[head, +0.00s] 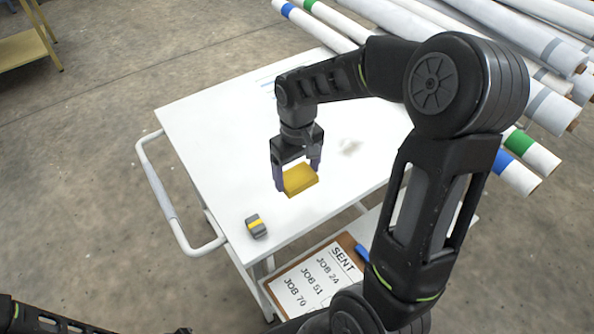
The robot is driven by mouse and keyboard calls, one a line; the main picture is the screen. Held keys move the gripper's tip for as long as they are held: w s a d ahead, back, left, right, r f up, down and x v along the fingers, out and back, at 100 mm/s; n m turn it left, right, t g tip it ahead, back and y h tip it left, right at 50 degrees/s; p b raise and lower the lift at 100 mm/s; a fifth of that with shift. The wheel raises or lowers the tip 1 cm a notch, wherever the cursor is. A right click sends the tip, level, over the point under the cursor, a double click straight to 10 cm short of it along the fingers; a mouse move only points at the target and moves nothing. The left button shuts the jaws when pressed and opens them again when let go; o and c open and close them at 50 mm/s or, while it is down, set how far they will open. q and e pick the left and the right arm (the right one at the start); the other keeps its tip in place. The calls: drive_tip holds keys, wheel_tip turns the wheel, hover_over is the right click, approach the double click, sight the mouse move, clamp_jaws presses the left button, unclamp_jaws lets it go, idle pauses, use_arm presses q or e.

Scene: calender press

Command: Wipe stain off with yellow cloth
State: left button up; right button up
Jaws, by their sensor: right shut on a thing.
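My right gripper (297,178) is shut on the yellow cloth (301,179), a folded block-like pad between its two fingers. It points down over the white top of the cart (220,130); I cannot tell whether the cloth touches the surface. The stain (350,147), a faint grey-brown smudge, lies on the cart top to the right of the gripper and a little farther back. Part of my left arm shows at the bottom left, but its gripper is not in view.
A small grey and yellow object (256,226) sits near the cart's front left corner. A handle rail (165,195) runs along the left side. A clipboard (315,280) marked SENT lies on the lower shelf. Long rolls (470,40) are stacked behind and right.

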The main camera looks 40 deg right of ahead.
drive_tip(key=w+a+r, duration=0.1)
drive_tip(key=w+a, duration=0.2)
drive_tip(key=a, duration=0.1)
drive_tip(key=w+a, duration=0.4)
drive_tip(key=w+a+r, duration=0.1)
drive_tip(key=w+a, duration=0.2)
drive_tip(key=a, duration=0.1)
drive_tip(key=shift+w+a+r, duration=0.15)
drive_tip(key=shift+a+r, duration=0.1)
drive_tip(key=shift+r, duration=0.1)
drive_tip(key=shift+c, duration=0.2)
